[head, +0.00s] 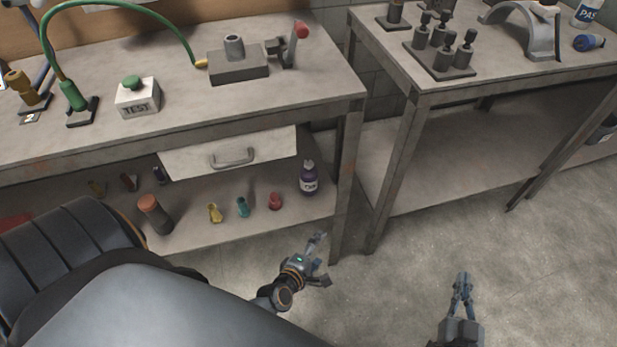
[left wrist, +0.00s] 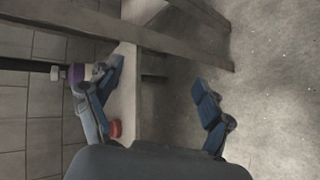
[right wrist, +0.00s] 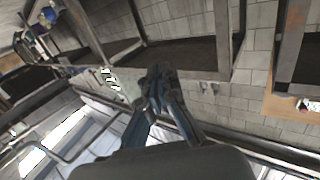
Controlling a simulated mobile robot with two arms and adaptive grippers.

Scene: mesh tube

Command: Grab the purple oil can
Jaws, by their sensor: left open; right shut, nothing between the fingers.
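The purple oil can (head: 308,178) stands upright on the lower shelf of the left workbench, near the right leg. In the left wrist view the purple can (left wrist: 76,74) shows at the left, partly hidden behind a finger. My left gripper (head: 322,258) is open and empty, in front of the shelf and below the can, apart from it. Its fingers spread wide in the left wrist view (left wrist: 163,83). My right gripper (head: 462,280) is shut and empty over the floor at the lower right.
The lower shelf also holds a red item (head: 275,201), a teal item (head: 242,207), a yellow item (head: 214,213) and a dark bottle with an orange cap (head: 154,214). A drawer (head: 230,155) hangs above. The bench leg (head: 346,180) stands right of the can. Floor between is clear.

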